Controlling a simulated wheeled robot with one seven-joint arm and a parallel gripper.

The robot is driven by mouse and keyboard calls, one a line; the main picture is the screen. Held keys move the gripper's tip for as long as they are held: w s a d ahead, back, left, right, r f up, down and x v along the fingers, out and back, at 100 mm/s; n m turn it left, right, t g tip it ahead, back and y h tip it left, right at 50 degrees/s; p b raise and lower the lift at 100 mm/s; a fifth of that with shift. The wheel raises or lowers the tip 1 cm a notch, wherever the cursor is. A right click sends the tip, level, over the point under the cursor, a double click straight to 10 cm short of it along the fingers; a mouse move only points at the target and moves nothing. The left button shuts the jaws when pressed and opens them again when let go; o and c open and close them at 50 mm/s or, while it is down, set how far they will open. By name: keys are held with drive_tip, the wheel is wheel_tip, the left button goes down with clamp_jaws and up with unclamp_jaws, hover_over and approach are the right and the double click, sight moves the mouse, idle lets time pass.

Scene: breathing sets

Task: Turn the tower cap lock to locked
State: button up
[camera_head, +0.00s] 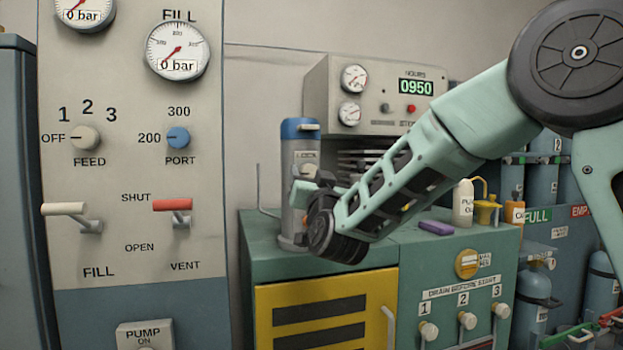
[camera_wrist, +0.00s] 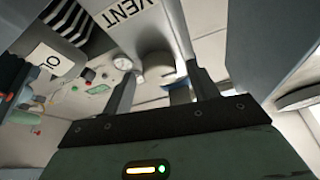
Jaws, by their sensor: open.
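The tower (camera_head: 293,225) is a grey upright cylinder with a blue cap (camera_head: 298,128), standing on the green cabinet. A pale knob (camera_head: 308,171) sits on its front below the small word LOCK, partly hidden by my gripper. Which way the lock is set cannot be made out. My gripper (camera_head: 306,192) is at the front of the tower, close to this knob. In the wrist view its fingers (camera_wrist: 162,78) are spread, with a grey rounded part (camera_wrist: 154,64) seen between them. Contact cannot be told. The word VENT shows above that part.
A grey gauge box (camera_head: 375,95) reading 0950 stands behind the arm. The cabinet top (camera_head: 265,262) also holds a purple block (camera_head: 436,228) and a white bottle (camera_head: 463,203). The wall panel (camera_head: 130,180) with levers and dials stands to the left.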

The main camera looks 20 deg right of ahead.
drive_tip(key=c, duration=1)
drive_tip(key=shift+f+m+b, duration=0.1)
drive_tip(key=shift+m+b, duration=0.2)
drive_tip(key=shift+m, duration=0.3)
drive_tip(key=m+h, duration=0.1)
drive_tip(key=m, duration=0.1)
drive_tip(key=m+g+h+b, duration=0.1)
drive_tip(key=m, duration=0.1)
drive_tip(key=shift+a+h, duration=0.15)
drive_tip(key=shift+h, duration=0.15)
drive_tip(key=m+g+h, duration=0.1)
drive_tip(key=m, duration=0.5)
drive_tip(key=shift+a+r+g+h+b, duration=0.1)
drive_tip(key=shift+r+g+h+b, duration=0.1)
drive_tip(key=shift+g+h+b, duration=0.2)
drive_tip(key=m+g, duration=0.1)
drive_tip(key=m, duration=0.1)
drive_tip(key=m+g, duration=0.1)
drive_tip(key=m, duration=0.2)
drive_tip(key=shift+r+h, duration=0.15)
drive_tip(key=shift+h, duration=0.25)
drive_tip(key=m, duration=0.2)
drive_tip(key=m+g+p, duration=0.1)
drive_tip(key=m, duration=0.1)
drive_tip(key=shift+m+g+y+p, duration=0.3)
drive_tip(key=shift+m+y, duration=0.1)
